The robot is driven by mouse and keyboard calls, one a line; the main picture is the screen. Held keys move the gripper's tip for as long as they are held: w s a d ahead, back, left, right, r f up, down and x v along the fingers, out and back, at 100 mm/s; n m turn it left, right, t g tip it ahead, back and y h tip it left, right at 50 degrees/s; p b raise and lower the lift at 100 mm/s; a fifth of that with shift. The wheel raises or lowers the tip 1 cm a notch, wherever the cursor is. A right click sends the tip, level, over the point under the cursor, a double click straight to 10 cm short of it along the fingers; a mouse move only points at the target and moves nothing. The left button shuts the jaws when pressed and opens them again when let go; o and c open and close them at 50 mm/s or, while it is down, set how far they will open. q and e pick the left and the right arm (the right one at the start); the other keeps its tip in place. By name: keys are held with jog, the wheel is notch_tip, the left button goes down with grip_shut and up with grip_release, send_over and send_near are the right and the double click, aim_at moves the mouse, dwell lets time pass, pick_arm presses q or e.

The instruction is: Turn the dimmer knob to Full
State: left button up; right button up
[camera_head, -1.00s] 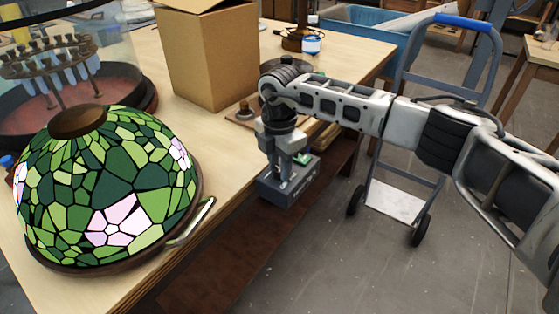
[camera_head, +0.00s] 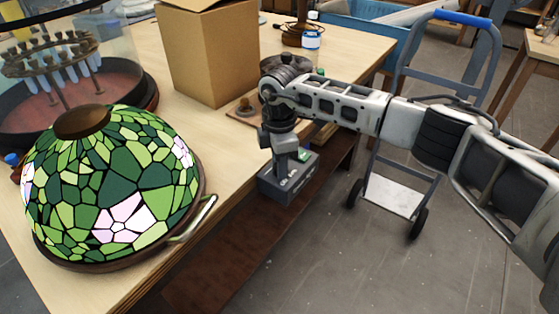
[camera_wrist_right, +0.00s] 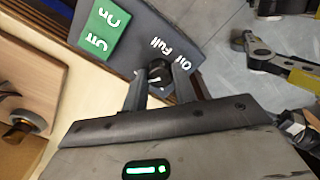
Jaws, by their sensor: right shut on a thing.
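The dimmer is a dark grey box (camera_head: 288,187) at the right edge of the bench in the head view. A small black knob (camera_wrist_right: 158,73) with a white mark sits by the white words Off and Full. The exact setting of the mark is hard to read. My right gripper (camera_head: 284,164) reaches down onto the box. In the right wrist view its fingers (camera_wrist_right: 158,82) are shut on the knob, one on each side. My left gripper is not in view.
A green On/Off switch (camera_wrist_right: 105,28) lies beside the knob. The lit stained-glass lampshade (camera_head: 120,190) stands on the bench at left. A cardboard box (camera_head: 208,55) stands behind. A hand truck (camera_head: 395,195) stands on the floor at right.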

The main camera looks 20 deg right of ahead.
jog(key=shift+w+r, duration=0.1)
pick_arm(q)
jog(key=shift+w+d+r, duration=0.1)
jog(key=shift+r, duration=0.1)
pick_arm(e)
jog(key=o, duration=1)
jog(key=shift+c, duration=0.2)
pick_arm(q)
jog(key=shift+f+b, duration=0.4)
jog(key=shift+b, duration=0.4)
pick_arm(e)
notch_tip(320, 180, up, 16)
